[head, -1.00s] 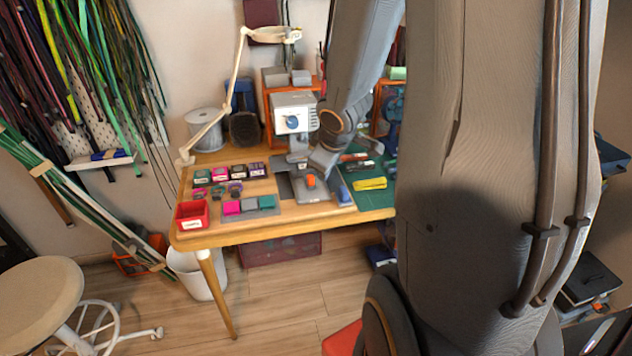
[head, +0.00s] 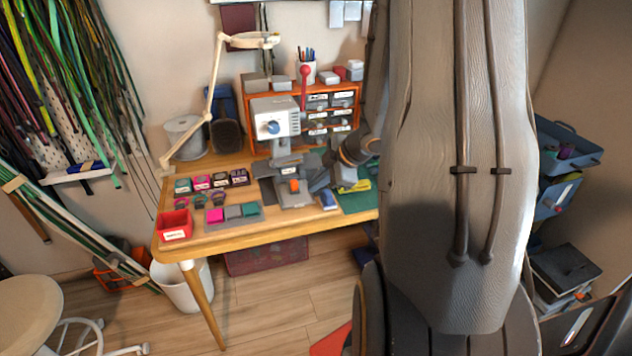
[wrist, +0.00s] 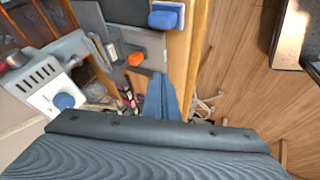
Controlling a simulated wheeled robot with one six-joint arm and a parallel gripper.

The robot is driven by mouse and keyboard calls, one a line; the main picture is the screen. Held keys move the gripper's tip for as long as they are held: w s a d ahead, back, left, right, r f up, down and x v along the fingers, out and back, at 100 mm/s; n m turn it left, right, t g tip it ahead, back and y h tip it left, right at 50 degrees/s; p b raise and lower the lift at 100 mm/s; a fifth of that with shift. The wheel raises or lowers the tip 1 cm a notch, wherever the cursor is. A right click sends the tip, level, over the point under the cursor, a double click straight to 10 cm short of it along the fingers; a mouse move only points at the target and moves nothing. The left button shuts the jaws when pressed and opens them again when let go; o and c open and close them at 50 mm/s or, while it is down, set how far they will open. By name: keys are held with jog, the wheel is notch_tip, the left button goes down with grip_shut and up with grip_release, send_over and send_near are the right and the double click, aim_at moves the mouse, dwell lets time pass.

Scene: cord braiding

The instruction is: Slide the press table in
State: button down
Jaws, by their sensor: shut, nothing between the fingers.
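The white press (head: 275,120) with a blue knob stands at the back of the wooden workbench. Its grey press table (head: 294,199) carries an orange block (head: 294,186) and sits out in front of the press column. In the wrist view the press (wrist: 45,92) is at the left, and the press table (wrist: 152,50) with the orange block (wrist: 136,58) is at the upper middle. My gripper (wrist: 161,77) is shut and empty, its fingertips close to one edge of the press table. I cannot tell whether they touch. In the head view my gripper (head: 327,177) is just right of the press table, partly hidden.
A blue-topped block (head: 328,200) lies right of the press table; a green mat (head: 358,201) lies beyond it. A red bin (head: 174,226) and colored blocks on a grey tray (head: 250,220) occupy the left. An orange drawer rack (head: 318,100) stands behind.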

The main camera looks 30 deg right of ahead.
jog(key=x, duration=0.6)
jog(key=shift+w+a+f+b, duration=0.1)
jog(key=shift+w+f+b, duration=0.1)
jog(key=shift+f+b, duration=0.15)
jog(key=w, duration=0.1)
jog(key=w+p, duration=0.1)
jog(key=shift+w+d+f, duration=0.1)
jog(key=shift+w+d, duration=0.25)
jog(key=shift+w, duration=0.05)
jog(key=shift+w+d, duration=0.15)
jog(key=shift+w, duration=0.5)
